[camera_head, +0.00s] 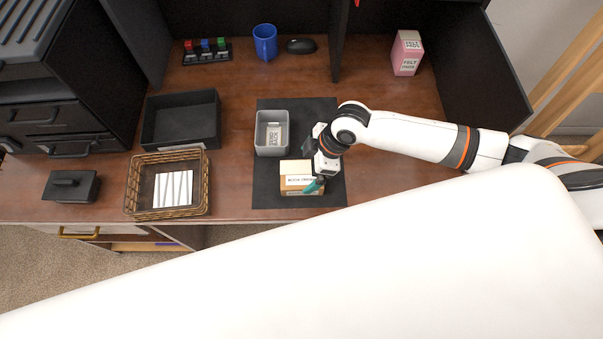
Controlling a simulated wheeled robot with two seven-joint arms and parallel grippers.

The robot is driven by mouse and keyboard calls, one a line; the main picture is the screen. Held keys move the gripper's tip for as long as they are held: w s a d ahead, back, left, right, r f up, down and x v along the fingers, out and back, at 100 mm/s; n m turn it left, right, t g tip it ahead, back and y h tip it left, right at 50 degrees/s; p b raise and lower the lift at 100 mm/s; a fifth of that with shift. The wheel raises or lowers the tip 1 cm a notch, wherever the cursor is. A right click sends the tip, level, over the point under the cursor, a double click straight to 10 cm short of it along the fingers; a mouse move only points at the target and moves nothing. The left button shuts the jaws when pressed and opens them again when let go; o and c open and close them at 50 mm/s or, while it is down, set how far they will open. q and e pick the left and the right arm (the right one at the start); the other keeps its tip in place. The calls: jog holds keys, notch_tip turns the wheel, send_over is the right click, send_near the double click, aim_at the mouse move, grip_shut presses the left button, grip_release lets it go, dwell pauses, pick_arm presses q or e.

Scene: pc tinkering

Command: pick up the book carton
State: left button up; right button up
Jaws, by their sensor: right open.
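A small tan carton (297,170) with a pale top and a white label strip sits on the black mat (265,194), near the desk's front edge. It looks like the book carton, but its label is too small to read surely. My right gripper (315,184) is open at the carton's right side. A teal fingertip overlaps the carton's front right corner in the picture. I cannot tell whether it touches. The gripper hides part of the carton's right side. My left gripper is not in view.
A grey bin (259,144) stands on the mat behind the carton. A wicker basket (133,190) and a black tray (150,134) are to the left. A blue mug (265,42), a mouse (300,46) and a pink carton (407,53) stand farther back.

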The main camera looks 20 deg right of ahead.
aim_at(303, 174)
jog(key=shift+a+f, duration=0.15)
jog(key=shift+f, duration=0.2)
jog(key=x, duration=0.2)
jog(key=p+x, duration=0.1)
jog(key=x, duration=0.2)
jog(key=shift+w+d, duration=0.1)
jog(key=shift+d, duration=0.15)
jog(key=shift+f, duration=0.3)
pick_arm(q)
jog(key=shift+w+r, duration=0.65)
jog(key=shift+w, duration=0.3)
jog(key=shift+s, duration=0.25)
pick_arm(e)
jog(key=shift+f, duration=0.25)
jog(key=shift+c, duration=0.2)
jog(key=shift+w+r, duration=0.1)
jog(key=c, duration=1.3)
